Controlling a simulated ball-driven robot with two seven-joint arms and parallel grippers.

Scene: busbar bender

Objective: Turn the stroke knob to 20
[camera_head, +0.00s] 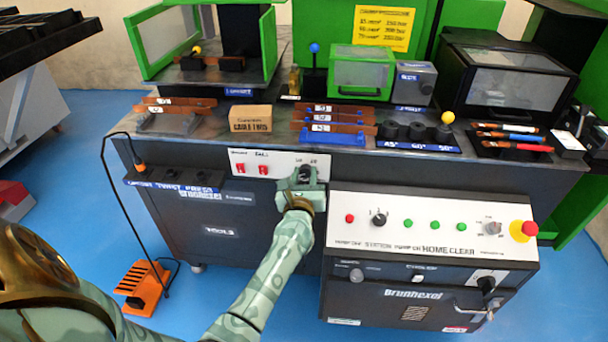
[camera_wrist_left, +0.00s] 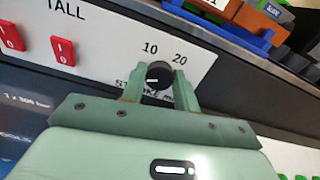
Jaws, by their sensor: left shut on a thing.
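The stroke knob (camera_wrist_left: 159,75) is a small round black knob on a white panel, with "10" printed above it to the left and "20" above it to the right. A short white mark shows on its face, toward the left; its exact reading is unclear. My left gripper (camera_wrist_left: 160,85) has one finger on each side of the knob and is shut on it. In the head view the left gripper (camera_head: 304,178) is at the right end of the white switch panel (camera_head: 280,158), and the knob (camera_head: 305,171) shows small and dark there. My right gripper is not in view.
Red switches (camera_head: 251,169) sit left of the knob, also in the wrist view (camera_wrist_left: 62,50). Copper bars in blue holders (camera_head: 333,127) lie on the bench above. A control console (camera_head: 430,225) with buttons and a red emergency stop (camera_head: 523,231) juts out at right.

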